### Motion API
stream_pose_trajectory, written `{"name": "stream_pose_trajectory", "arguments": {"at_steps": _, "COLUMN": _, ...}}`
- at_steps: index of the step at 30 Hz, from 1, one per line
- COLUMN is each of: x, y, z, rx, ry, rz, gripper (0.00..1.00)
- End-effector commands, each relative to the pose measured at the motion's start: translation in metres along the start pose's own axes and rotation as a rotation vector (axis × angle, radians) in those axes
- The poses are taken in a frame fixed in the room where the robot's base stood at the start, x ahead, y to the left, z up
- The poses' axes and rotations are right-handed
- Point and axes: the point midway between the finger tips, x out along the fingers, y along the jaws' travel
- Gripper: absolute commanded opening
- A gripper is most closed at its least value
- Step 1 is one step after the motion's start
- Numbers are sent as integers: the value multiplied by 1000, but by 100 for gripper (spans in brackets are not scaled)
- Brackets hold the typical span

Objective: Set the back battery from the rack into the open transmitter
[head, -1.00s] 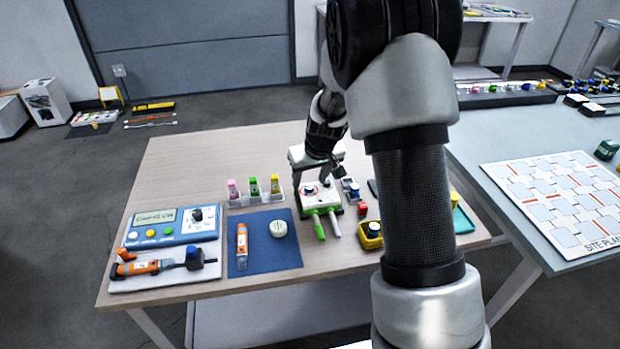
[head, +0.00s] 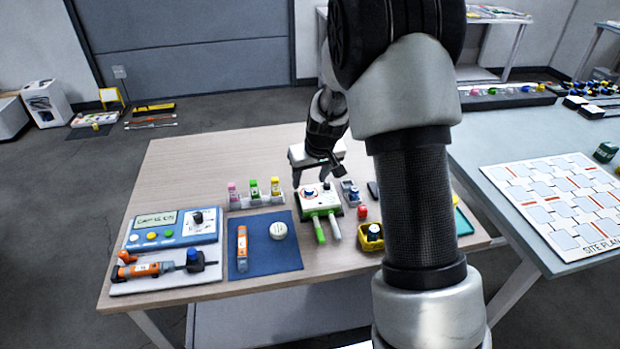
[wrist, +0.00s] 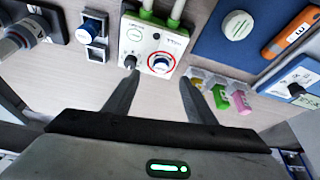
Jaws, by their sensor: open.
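My gripper (head: 311,180) is open and empty. A small grey two-place holder with a blue-topped piece (wrist: 91,27) is left of the box there. An orange-and-white device (head: 242,248) lies on the blue mat. I cannot tell which piece is the battery or the open transmitter.
A white round piece (head: 278,230) lies on the blue mat (head: 265,259). A blue meter (head: 171,226) and an orange tool (head: 138,269) are at left. A yellow holder (head: 370,237) and a red piece (head: 362,211) stand right of the box. The table's back left is bare.

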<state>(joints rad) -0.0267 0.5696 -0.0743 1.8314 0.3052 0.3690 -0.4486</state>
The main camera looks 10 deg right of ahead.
Motion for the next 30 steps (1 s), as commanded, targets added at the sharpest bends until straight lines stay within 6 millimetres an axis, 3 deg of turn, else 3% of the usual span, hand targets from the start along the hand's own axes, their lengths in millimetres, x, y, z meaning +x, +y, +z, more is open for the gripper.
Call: {"name": "stream_pose_trajectory", "arguments": {"at_steps": 30, "x": -56, "y": 0, "z": -23, "rx": 0, "ry": -1, "rz": 0, "gripper": 50}}
